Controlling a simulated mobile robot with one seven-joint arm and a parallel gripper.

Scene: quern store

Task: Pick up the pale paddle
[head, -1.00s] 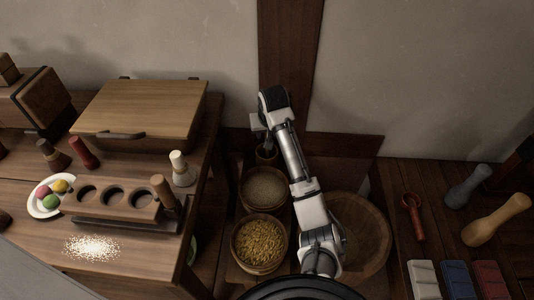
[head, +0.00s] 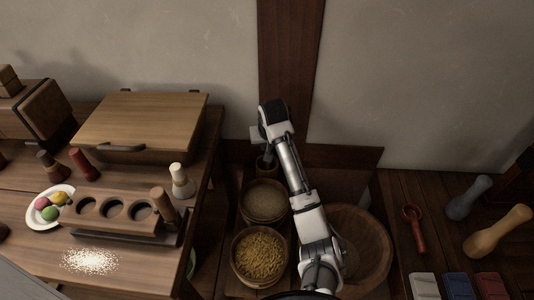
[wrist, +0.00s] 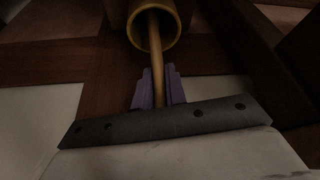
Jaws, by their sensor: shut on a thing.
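My gripper (wrist: 158,90) shows in the wrist view with its two purple-grey fingers shut on a thin wooden handle (wrist: 155,45). The handle runs up into the mouth of a round, yellowish-brown wooden holder (wrist: 133,33). What the handle ends in is hidden inside the holder, so I cannot tell if it is the pale paddle. In the head view my arm reaches back over the baskets to a small dark holder (head: 264,165), where its end is mostly hidden.
Baskets of pale grain (head: 264,201) and yellow grain (head: 259,254) stand below my arm, with a wide wooden tub (head: 372,248) at right. A table with a wooden box (head: 140,118) is at left. A red scoop (head: 414,228) and pestles (head: 498,231) lie at right.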

